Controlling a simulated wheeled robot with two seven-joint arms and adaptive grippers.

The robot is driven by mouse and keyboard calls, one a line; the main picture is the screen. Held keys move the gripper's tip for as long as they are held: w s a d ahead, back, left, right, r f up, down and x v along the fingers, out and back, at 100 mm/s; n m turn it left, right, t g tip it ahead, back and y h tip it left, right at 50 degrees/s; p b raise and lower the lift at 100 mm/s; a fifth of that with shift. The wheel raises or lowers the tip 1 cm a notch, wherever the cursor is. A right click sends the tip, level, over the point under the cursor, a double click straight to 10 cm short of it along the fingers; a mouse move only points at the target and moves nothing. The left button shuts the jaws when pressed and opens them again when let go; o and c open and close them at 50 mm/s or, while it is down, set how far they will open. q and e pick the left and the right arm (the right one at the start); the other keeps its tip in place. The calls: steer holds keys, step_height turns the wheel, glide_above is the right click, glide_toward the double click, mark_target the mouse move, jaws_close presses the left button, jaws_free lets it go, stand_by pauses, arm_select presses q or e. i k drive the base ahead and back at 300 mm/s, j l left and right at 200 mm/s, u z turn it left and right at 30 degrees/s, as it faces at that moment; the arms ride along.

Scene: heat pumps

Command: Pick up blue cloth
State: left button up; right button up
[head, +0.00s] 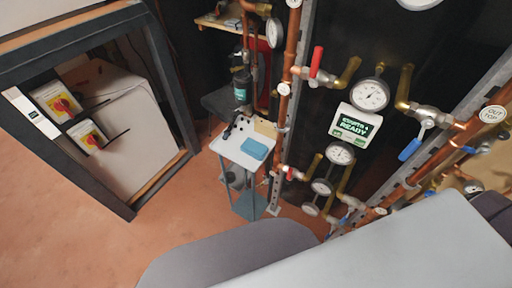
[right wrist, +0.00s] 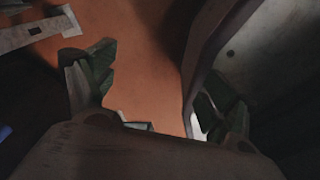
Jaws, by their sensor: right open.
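The blue cloth (head: 254,149) lies folded on the white top of a small stand (head: 229,150) in the middle of the head view. My right gripper (right wrist: 162,90) shows in the right wrist view, its two fingers wide apart with nothing between them but orange floor in the background. The cloth cannot be made out in the right wrist view. Neither gripper shows in the head view, so how far the right one is from the cloth cannot be told.
Copper pipes (head: 291,70) with gauges (head: 370,95) and valves rise right beside the stand. A dark-framed panel with red-yellow switches (head: 62,104) stands at left. A small tan block (head: 266,128) and dark items share the stand's top. Floor (head: 60,225) is clear at lower left.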

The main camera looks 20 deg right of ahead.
mark_target(257, 150)
steer(key=i+j+z, duration=0.5)
steer(key=z, duration=0.15)
steer(key=i+j+z, duration=0.15)
steer(key=j+z, duration=0.2)
steer(key=j, duration=0.15)
steer(key=i+j+z, duration=0.1)
steer(key=j+z, duration=0.2)
steer(key=j, duration=0.15)
steer(key=i+j+z, duration=0.1)
steer(key=j+z, duration=0.55)
steer(key=j, duration=0.25)
